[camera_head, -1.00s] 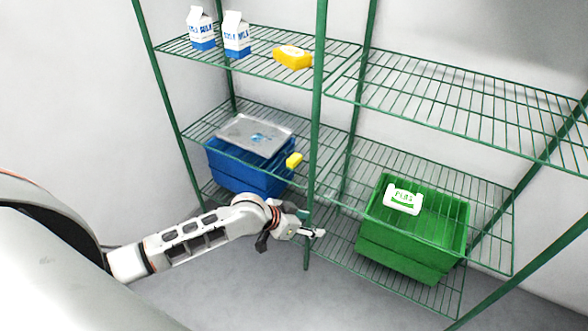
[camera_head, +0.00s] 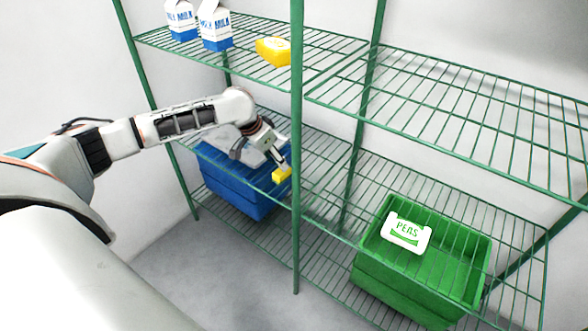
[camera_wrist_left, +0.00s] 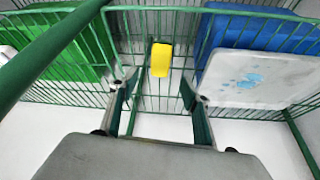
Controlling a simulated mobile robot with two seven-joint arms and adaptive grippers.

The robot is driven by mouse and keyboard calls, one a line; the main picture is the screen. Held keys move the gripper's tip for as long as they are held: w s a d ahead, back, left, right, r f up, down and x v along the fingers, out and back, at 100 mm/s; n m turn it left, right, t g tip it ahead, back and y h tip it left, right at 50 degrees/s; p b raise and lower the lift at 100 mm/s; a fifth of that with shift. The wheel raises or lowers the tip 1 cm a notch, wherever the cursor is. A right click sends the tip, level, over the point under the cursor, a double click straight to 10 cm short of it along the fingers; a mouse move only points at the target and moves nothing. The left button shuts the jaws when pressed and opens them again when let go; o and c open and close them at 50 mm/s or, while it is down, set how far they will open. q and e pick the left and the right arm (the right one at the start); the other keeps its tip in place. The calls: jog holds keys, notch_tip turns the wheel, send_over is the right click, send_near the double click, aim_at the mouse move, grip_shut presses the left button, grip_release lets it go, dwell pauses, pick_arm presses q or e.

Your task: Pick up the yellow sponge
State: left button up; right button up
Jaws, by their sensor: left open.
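The small yellow sponge (camera_head: 282,175) lies on the middle wire shelf (camera_head: 312,180) of the left bay, near the upright post. In the left wrist view the sponge (camera_wrist_left: 161,60) shows ahead of the fingers, roughly in line with the gap between them. My left gripper (camera_head: 277,157) reaches in from the left, right by the sponge in the head view. In the left wrist view its jaws (camera_wrist_left: 159,82) are open and empty, and the sponge appears just beyond the fingertips. My right gripper is in neither view.
A green post (camera_head: 297,215) stands just right of the sponge. A grey tray (camera_wrist_left: 245,85) and a blue crate (camera_head: 232,190) are beside it. A green crate (camera_head: 372,268) with a peas pack (camera_head: 405,230) is to the right. Milk cartons (camera_head: 215,25) and a yellow pack (camera_head: 273,50) sit above.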

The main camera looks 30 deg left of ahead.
aim_at(280, 171)
pick_arm(q)
jog(key=shift+w+f, duration=0.15)
jog(key=shift+f, duration=0.25)
jog(key=shift+w+d+f+b, duration=0.1)
jog(key=shift+f+b, duration=0.35)
jog(key=shift+f, duration=0.35)
jog(key=shift+w+f, duration=0.1)
jog(key=shift+f, duration=0.15)
jog(key=shift+w+f, duration=0.1)
jog(key=shift+f, duration=0.25)
jog(key=b+x, duration=0.1)
jog(key=x, duration=0.1)
jog(key=shift+f+b, duration=0.4)
jog(key=shift+b+x, duration=0.3)
jog(key=shift+x, duration=0.5)
jog(key=shift+w+r, duration=0.2)
jog(key=shift+r, duration=0.15)
jog(key=c, duration=0.9)
jog(key=shift+c, duration=0.7)
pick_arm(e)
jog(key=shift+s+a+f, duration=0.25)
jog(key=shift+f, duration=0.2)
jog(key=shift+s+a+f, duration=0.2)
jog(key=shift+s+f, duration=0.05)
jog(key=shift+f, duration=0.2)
